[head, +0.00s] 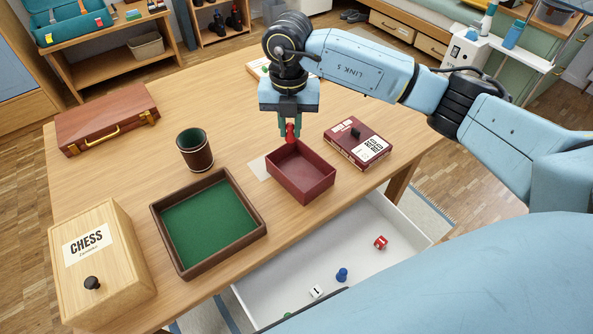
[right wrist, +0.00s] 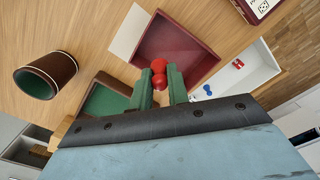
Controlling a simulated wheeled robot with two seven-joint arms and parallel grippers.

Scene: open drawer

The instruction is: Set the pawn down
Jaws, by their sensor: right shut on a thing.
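My right gripper (head: 290,128) is shut on a red pawn (head: 291,138). It points down and holds the pawn over the far part of an open dark red box (head: 308,188) on the table. In the right wrist view the red pawn (right wrist: 159,74) sits between the green fingers of the gripper (right wrist: 160,82), with the red box (right wrist: 180,38) behind it. The box looks empty. Whether the pawn touches the box, I cannot tell. My left gripper is not in view.
A dark red lidded box (head: 345,147) stands right of the open box. A green-lined tray (head: 208,222), a dice cup (head: 194,150), a chess box (head: 100,262) and a brown case (head: 107,118) stand left. The open white drawer (head: 375,215) holds dice and a blue pawn (head: 342,274).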

